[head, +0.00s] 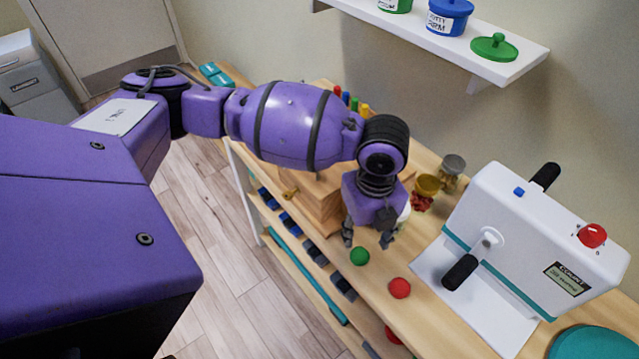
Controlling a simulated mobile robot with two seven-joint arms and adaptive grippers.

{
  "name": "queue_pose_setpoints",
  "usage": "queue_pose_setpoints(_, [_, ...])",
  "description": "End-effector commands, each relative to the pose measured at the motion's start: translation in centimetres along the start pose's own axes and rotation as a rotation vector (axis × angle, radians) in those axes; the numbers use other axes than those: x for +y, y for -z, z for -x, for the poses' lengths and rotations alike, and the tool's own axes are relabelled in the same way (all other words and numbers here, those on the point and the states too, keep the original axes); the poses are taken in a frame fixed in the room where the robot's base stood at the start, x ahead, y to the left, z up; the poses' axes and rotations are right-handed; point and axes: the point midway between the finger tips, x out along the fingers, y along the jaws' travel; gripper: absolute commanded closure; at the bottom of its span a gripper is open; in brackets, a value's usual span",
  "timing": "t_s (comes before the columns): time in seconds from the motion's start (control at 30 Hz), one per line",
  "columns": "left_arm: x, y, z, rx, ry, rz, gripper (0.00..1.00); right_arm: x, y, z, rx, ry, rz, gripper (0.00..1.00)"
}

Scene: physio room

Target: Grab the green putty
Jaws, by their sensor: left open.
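A small round green lump (359,256), which looks like the green putty, lies on the wooden bench top (440,310) near its front edge. My left gripper (367,240) points down just above and behind it in the picture. Its two fingers are spread and nothing shows between them. I cannot tell the exact height of the fingertips over the putty. A red lump (400,288) lies to the right of the green one. My right gripper is not in view.
A white hand-crank machine (535,240) stands right of the lumps. A wall shelf (515,68) holds a blue putty tub (448,18) and a green lid (494,47).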

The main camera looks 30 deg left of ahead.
Motion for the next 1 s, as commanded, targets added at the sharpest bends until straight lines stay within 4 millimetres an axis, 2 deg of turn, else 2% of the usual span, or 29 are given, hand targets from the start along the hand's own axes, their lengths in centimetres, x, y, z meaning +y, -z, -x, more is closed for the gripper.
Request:
queue_pose_setpoints(0.13, [0.1, 0.1, -1.7, 0.003, -0.002, 0.001, 0.56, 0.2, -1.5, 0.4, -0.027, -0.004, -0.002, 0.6])
queue_pose_setpoints(0.33, [0.3, 0.1, -3.4, 0.002, -0.003, 0.002, 0.56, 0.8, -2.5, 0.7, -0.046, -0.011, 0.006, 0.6])
queue_pose_setpoints(0.6, [0.6, 0.1, -7.2, 0.002, 0.0, 0.001, 0.56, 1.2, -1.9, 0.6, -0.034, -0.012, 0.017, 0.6])
queue_pose_setpoints(0.83, [0.5, 0.0, -7.6, -0.001, 0.002, 0.0, 0.56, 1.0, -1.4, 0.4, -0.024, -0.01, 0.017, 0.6])
queue_pose_setpoints(0.87, [0.5, 0.0, -7.6, -0.002, 0.002, 0.0, 0.58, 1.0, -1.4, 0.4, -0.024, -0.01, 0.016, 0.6])
queue_pose_setpoints(1.0, [0.5, 0.0, -7.5, -0.002, 0.003, 0.0, 0.76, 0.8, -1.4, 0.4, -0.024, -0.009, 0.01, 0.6])
